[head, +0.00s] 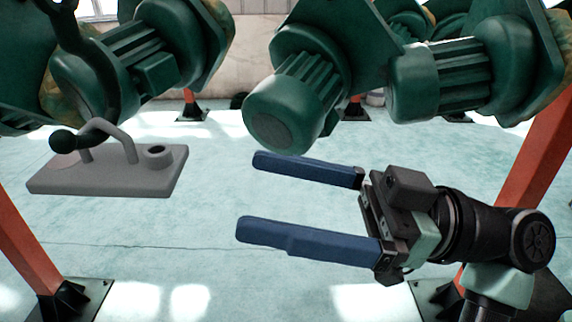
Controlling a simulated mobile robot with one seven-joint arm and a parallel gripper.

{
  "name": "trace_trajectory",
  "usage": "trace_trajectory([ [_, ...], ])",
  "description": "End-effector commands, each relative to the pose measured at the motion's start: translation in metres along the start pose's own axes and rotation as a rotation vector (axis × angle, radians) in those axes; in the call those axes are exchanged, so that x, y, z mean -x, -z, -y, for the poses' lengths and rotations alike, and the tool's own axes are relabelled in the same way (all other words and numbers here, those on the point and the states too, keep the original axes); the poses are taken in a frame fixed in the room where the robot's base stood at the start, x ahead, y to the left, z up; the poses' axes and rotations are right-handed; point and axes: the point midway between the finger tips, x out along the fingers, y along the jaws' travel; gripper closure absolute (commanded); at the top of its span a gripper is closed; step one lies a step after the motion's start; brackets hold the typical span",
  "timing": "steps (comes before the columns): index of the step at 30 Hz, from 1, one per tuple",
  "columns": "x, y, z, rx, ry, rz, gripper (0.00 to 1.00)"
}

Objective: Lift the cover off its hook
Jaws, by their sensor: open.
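The cover (105,175) is a flat grey plate at the left of the head view, with a raised bar handle (128,140) and a short round collar on top. It hangs level in the air. A dark green hook (70,141) comes down from above, and its rounded end shows at the left of the handle. The hook seems to pass under the handle, but the exact contact is hard to see. My gripper (253,195) is open and empty, with its two long blue fingers pointing left. The fingertips are to the right of the cover, clear of it.
Green hoist motors (290,105) hang across the top, one just above my upper finger in the picture. Orange posts stand at the left (25,250) and right (540,150) on dark feet. The pale floor between the cover and my gripper is clear.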

Motion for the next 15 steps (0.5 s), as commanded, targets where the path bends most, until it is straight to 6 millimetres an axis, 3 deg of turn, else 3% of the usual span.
trace_trajectory([
  [5,0.002,0.002,0.007,0.012,0.036,-0.017,0.00],
  [15,-0.035,0.004,0.009,0.009,0.035,-0.016,0.00],
])
